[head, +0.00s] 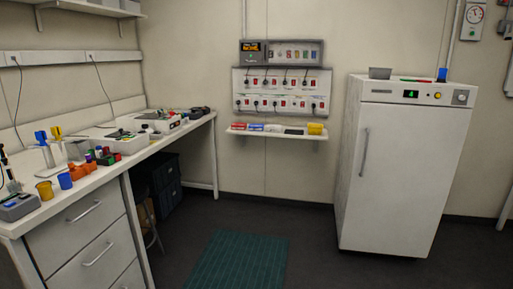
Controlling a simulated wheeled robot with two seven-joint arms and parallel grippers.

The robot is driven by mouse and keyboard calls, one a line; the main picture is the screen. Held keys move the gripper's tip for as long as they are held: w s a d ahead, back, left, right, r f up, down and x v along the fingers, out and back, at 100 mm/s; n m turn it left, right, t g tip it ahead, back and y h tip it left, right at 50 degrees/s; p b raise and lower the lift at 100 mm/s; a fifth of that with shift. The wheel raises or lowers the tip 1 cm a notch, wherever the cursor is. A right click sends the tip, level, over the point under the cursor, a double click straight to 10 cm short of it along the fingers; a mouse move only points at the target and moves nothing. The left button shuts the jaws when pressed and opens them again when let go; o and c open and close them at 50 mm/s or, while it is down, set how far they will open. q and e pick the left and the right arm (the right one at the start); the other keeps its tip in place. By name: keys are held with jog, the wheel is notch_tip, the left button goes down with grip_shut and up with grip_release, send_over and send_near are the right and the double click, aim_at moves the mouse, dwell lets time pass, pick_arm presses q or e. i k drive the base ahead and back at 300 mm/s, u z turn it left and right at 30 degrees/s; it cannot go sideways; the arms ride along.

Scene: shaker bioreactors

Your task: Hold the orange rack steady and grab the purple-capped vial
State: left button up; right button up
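An orange rack (78,172) sits on the left workbench, near its front edge. Just behind it is a cluster of small vials with coloured caps (103,156), with dark red, green and purplish tones. They are too small for me to tell for certain which one is the purple-capped vial. Neither of my grippers is in view.
The white workbench (170,140) runs along the left wall. A blue cup (65,181) and a yellow cup (45,190) stand left of the rack. A white cabinet (402,170) stands at the right. The floor around a green mat (238,262) is clear.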

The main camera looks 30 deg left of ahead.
aim_at(88, 156)
jog(key=u, duration=0.45)
jog(key=i, duration=1.7)
jog(key=u, duration=1.05)
